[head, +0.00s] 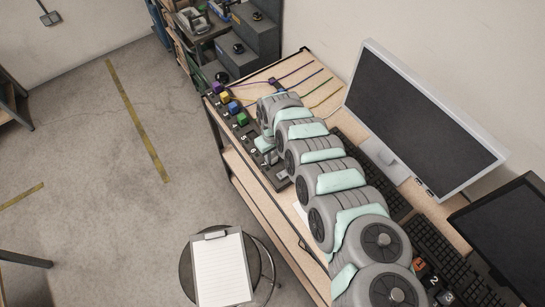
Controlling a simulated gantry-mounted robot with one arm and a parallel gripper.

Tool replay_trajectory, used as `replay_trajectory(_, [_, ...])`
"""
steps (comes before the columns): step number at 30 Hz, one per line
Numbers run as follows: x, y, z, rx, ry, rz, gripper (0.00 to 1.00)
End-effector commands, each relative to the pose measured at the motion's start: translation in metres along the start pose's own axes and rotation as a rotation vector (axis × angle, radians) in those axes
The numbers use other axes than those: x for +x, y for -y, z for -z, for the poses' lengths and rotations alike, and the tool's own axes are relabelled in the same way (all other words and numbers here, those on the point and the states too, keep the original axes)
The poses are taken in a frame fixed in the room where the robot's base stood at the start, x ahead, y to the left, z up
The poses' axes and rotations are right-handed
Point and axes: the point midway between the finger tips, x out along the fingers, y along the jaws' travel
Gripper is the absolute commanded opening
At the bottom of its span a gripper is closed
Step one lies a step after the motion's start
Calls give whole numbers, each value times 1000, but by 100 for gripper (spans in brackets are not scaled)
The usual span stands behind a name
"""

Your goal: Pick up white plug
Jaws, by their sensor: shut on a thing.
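A dark strip (250,133) with numbered positions runs along the left edge of the desk. Purple (216,88), yellow (224,97), blue (233,107) and green (242,119) plugs sit in a row at its far end. My gripper (268,160) is low over the nearer part of the strip, past the green plug. It is shut on the white plug, which is mostly hidden by the fingers and my arm. I cannot tell whether the plug is still seated in the strip.
Coloured cables lie across the desk (305,62) behind the strip. A monitor (420,120), keyboards and a second dark screen (505,235) stand to the right of my arm. A stool with a clipboard (222,270) is in front. Shelves with boxes stand behind; the floor at left is mostly clear.

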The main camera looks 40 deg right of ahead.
Motion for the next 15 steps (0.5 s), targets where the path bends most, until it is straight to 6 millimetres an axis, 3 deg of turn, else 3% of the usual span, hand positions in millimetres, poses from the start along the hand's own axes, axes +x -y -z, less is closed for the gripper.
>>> replay_trajectory(8, [-6,1,1,-1,0,2,0])
replay_trajectory(15, [-30,-2,0,-1,1,-3,0])
